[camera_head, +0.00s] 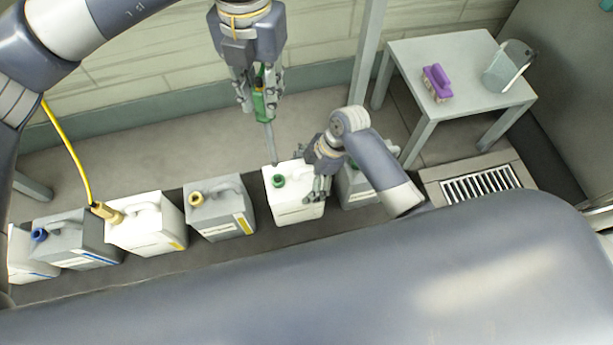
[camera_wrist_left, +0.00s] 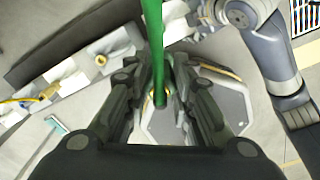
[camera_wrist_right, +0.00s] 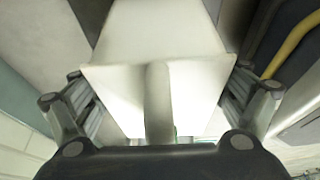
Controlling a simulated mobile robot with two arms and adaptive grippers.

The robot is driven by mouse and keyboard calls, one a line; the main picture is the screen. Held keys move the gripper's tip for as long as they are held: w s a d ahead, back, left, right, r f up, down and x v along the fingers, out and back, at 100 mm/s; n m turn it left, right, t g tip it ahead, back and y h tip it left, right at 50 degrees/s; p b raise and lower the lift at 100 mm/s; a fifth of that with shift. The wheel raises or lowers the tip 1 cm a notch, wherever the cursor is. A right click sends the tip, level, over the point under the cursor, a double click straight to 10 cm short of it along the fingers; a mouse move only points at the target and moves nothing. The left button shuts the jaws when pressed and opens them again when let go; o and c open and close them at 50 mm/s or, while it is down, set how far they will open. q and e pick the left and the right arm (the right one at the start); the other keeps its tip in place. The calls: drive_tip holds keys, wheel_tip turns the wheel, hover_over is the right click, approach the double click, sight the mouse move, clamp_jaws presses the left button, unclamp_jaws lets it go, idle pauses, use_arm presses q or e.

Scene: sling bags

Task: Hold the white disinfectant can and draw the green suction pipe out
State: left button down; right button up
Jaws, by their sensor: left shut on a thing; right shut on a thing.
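The white can (camera_head: 293,211) stands on the low ledge in the head view, with a green neck ring (camera_head: 278,181) on its top. My right gripper (camera_head: 318,180) is shut on it at its top right; the right wrist view shows the white body and handle (camera_wrist_right: 158,100) between the fingers. My left gripper (camera_head: 262,85) is above and behind the can, shut on the green suction pipe (camera_head: 260,104). The pipe's thin grey lower part (camera_head: 270,143) hangs down; its low end shows close to the can's back top edge. The left wrist view shows the green pipe (camera_wrist_left: 155,45) between the fingers.
Grey and white cans stand left of it: a grey one (camera_head: 222,212), a white one with a yellow hose (camera_head: 150,228), a blue-capped grey one (camera_head: 80,245). Another grey can (camera_head: 356,188) is at right.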

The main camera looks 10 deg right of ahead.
drive_tip(key=o, duration=1)
drive_tip(key=v, duration=1.2)
drive_tip(key=shift+w, duration=0.1)
